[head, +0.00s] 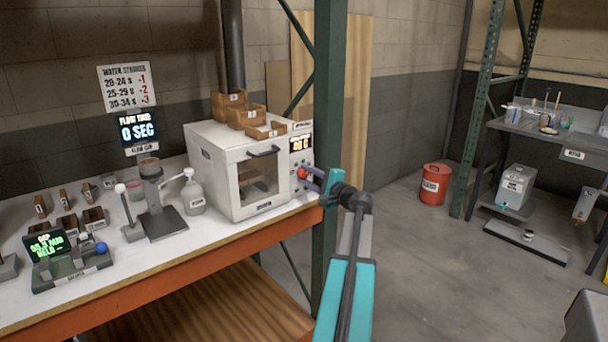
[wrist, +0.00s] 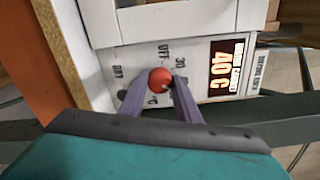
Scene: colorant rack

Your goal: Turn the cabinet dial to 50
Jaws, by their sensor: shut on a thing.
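The white cabinet (head: 222,178) stands at the right end of the workbench, its door shut. Its red dial (head: 302,173) is on the narrow right panel, below a lit display (head: 301,144). In the wrist view the red dial (wrist: 160,78) sits among printed marks; "OFF" and "30" are readable, others are partly hidden. My gripper (head: 307,181) reaches in from the right. In the wrist view its purple fingers (wrist: 160,86) stand on either side of the dial and are shut on it. The dial's pointer direction is unclear.
A green rack post (head: 330,130) stands just right of the cabinet, close to my arm. Wooden boxes (head: 241,111) sit on the cabinet. A white bottle (head: 193,193) and a dark stand (head: 160,222) are on the bench (head: 140,275) to its left. Floor at right is mostly clear.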

